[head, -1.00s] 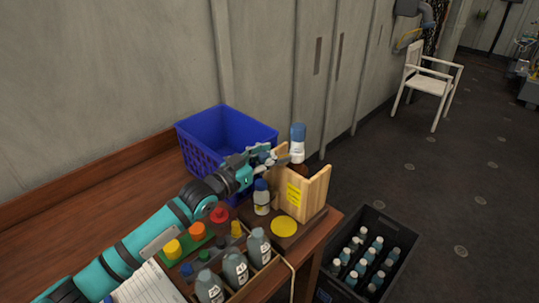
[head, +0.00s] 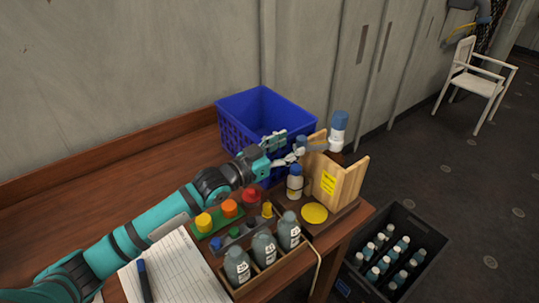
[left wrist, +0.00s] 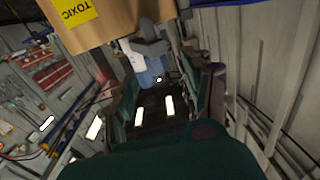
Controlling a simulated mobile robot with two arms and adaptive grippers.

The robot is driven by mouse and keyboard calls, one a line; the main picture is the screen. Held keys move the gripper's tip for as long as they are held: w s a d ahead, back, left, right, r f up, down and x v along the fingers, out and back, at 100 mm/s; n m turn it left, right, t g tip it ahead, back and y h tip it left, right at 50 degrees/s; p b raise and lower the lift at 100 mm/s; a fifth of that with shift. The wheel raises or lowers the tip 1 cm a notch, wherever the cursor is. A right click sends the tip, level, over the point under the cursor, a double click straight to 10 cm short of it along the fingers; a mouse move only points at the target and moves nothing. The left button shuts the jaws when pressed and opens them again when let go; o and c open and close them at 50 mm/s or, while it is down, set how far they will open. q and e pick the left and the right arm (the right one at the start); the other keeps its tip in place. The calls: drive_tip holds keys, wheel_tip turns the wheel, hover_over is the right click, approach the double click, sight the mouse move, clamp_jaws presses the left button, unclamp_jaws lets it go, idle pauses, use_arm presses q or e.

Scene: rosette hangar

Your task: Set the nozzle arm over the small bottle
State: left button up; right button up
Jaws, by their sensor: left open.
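The small bottle (head: 294,184), white with a blue cap, stands upright on the dark wooden base left of a wooden stand with a yellow label (head: 338,182). The stand's label reads TOXIC in the left wrist view (left wrist: 77,10). A tan piece (head: 318,138), which may be the nozzle arm, juts left near a larger blue-capped bottle (head: 338,130) at the stand. My left gripper (head: 292,150) is open above and behind the small bottle. In the left wrist view a blue-grey part (left wrist: 151,62) shows between its fingers; contact cannot be told. My right gripper is not in view.
A blue basket (head: 240,130) stands close behind my left arm. In front are a wooden rack (head: 262,279) of grey bottles, red, orange and yellow knobs, a yellow disc (head: 314,213) and a notepad (head: 180,270). A black crate (head: 425,240) of bottles is on the floor.

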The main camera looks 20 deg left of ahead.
use_arm(q)
drive_tip(key=v, duration=0.7)
drive_tip(key=shift+s+a, duration=0.15)
